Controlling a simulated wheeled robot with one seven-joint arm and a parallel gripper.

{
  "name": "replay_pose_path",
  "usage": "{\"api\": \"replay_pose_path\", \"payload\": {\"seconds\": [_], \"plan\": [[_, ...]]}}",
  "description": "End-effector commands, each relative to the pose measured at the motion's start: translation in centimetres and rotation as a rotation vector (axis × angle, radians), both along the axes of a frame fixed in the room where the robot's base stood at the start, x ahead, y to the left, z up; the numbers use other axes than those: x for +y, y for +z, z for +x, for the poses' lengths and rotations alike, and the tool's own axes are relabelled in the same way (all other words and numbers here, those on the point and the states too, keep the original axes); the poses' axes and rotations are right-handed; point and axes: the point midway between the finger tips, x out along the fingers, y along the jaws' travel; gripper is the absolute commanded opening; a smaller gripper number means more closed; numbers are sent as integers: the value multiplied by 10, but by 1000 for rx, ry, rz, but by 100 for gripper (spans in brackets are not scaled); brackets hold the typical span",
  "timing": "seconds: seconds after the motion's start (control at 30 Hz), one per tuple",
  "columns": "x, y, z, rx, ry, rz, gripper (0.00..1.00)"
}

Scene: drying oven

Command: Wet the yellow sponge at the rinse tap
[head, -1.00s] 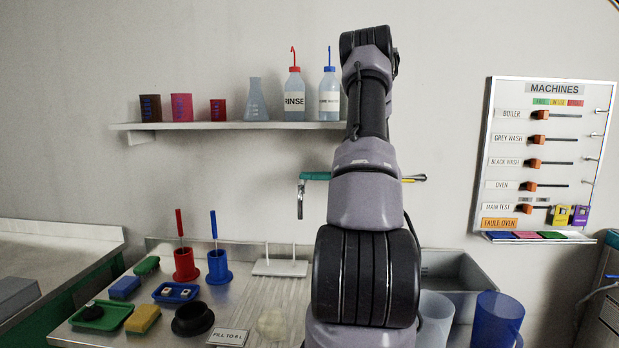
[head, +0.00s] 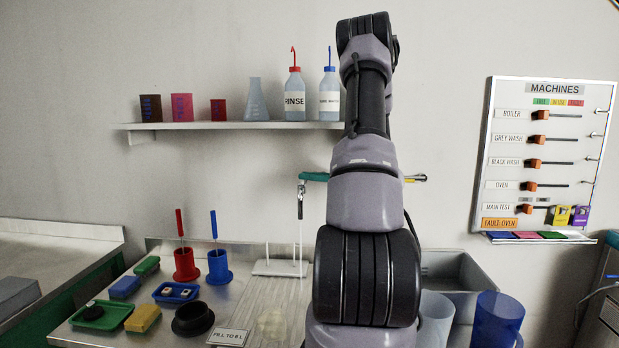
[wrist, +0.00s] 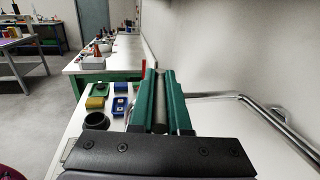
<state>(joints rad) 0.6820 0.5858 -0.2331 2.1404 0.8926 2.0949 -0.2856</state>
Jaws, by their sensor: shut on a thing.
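The yellow sponge (head: 142,319) lies on the bench at the left, beside the green tray; it shows in the wrist view (wrist: 95,102) too. My gripper (wrist: 160,74) is well away from it, near the wall. Its two green fingers are close together on a narrow grey rod (wrist: 160,112), which I cannot identify surely as part of the tap. In the head view my gripper (head: 305,177) is mostly hidden behind my arm. A grey tap spout (head: 300,190) points down at its tip. A chrome pipe (wrist: 278,122) runs beside the fingers in the wrist view.
A black bowl (head: 193,319), a blue tray (head: 176,292) and blue and green sponges stand near the yellow one. A white pegged rack (head: 280,268) sits below the spout. A sink basin (head: 450,275) and blue jug (head: 497,320) are at right. A shelf (head: 230,126) holds bottles.

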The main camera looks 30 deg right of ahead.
Motion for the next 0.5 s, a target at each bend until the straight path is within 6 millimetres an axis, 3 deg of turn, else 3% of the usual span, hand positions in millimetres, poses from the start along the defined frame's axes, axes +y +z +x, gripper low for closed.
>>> {"api": "replay_pose_path", "payload": {"seconds": [0.43,0.5], "plan": [[1,-1,-2,2,-73,0,0],[1,-1,-2,2,-73,0,34]]}}
